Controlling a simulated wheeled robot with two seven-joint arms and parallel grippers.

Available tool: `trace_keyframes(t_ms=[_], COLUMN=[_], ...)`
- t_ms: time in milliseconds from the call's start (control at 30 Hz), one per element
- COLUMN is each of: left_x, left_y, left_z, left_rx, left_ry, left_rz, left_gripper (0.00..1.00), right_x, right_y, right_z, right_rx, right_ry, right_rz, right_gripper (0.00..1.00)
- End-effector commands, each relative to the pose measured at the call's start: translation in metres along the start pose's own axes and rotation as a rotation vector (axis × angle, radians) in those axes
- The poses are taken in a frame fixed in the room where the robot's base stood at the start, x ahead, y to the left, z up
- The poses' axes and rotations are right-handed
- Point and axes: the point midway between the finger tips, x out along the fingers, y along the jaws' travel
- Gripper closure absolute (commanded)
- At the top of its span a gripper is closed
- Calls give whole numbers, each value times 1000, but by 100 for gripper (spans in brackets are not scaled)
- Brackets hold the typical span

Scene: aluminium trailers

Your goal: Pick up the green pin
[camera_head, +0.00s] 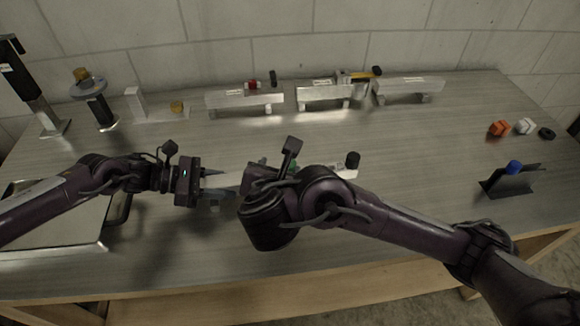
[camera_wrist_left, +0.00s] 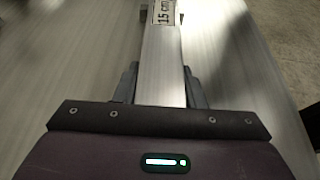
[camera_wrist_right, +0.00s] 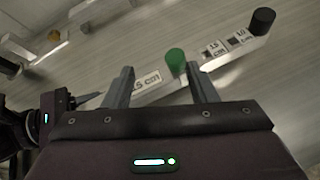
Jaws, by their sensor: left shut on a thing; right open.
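The green pin (camera_wrist_right: 176,60) stands upright on a long aluminium trailer (camera_wrist_right: 150,85) labelled 15 cm in the right wrist view. In the head view only a sliver of green (camera_head: 293,168) shows behind my right arm. My right gripper (camera_wrist_right: 160,70) is open, with its fingers short of the pin and pointing towards it; the pin appears between them, nearer the right finger. My left gripper (camera_wrist_left: 160,78) is shut on the trailer's bar (camera_wrist_left: 161,60), with a finger on each side. The trailer also shows in the head view (camera_head: 225,181), partly hidden by my right arm.
A black pin (camera_head: 352,160) stands at the trailer's right end. Several other trailers (camera_head: 245,100) line the back. Orange, white and black parts (camera_head: 499,128) and a dark stand with a blue pin (camera_head: 514,168) are at right. A metal tray (camera_head: 60,245) lies at left.

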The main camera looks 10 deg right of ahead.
Motion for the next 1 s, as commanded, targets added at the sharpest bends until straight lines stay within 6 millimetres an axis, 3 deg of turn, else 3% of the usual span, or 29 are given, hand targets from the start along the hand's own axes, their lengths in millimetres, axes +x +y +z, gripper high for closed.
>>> trace_keyframes(t_ms=[133, 300, 600, 1000], left_x=[0, 0, 0, 0], left_y=[0, 0, 0, 0], left_z=[0, 0, 0, 0], left_rx=[0, 0, 1, 1], left_ry=[0, 0, 0, 0], left_rz=[1, 1, 1, 1], left_gripper=[93, 93, 93, 93], right_x=[-23, -30, 18, 57], right_y=[-13, -20, -21, -20], right_z=[-18, -24, -17, -13], right_rx=[-142, -206, -212, -211], right_ry=[-85, -131, -137, -136], right_rz=[-23, -32, -33, -34], right_gripper=[48, 48, 48, 48])
